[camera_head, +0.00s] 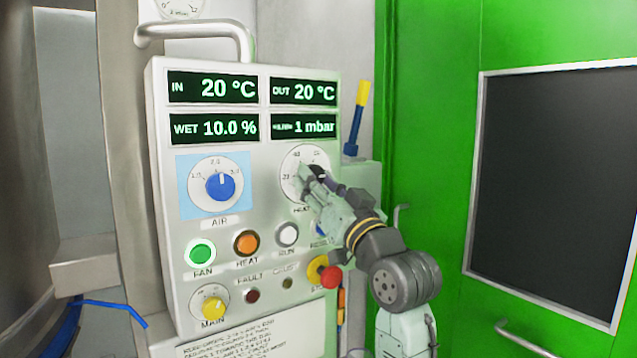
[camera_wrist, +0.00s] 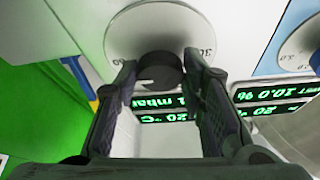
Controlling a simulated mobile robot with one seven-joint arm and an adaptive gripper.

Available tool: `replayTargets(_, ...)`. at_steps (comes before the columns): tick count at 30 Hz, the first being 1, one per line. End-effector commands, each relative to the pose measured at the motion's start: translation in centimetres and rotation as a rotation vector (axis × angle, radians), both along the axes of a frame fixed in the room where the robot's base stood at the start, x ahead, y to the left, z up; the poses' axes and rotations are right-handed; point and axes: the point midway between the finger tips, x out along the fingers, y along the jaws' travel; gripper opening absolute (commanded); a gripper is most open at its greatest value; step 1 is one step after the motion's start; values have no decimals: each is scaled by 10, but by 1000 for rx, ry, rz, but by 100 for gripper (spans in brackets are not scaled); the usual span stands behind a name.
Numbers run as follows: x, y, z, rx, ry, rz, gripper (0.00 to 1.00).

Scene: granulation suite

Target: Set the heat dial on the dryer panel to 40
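The dryer panel (camera_head: 262,215) is a pale box with four green-lit displays. Its heat dial (camera_head: 291,172) is a white disc at the upper right, partly hidden by my gripper (camera_head: 312,178). In the wrist view the heat dial (camera_wrist: 125,38) shows upside down, with its dark knob (camera_wrist: 161,70) between the fingertips of my gripper (camera_wrist: 160,72). A pale mark shows at the knob's left edge there. The fingers stand apart on both sides of the knob; contact is unclear. The dial's setting cannot be read, as the head view hides the knob.
A blue air dial (camera_head: 221,184) sits left of the heat dial. Below are a green fan button (camera_head: 201,252), an orange heat button (camera_head: 246,243), a white run button (camera_head: 288,235) and a yellow main knob (camera_head: 213,308). A metal handle (camera_head: 195,27) juts above the panel. A green door (camera_head: 430,100) stands right.

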Motion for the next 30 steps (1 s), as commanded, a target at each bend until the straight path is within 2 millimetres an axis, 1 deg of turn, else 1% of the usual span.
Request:
replayTargets(1,0,0,0,0,0,0,31)
replayTargets(11,0,0,0,0,0,0,9)
replayTargets(20,0,-1,-2,-29,-20,-1,8)
replayTargets(26,0,-2,-3,-115,-80,0,8)
replayTargets(30,1,-3,-4,-209,-143,-1,8)
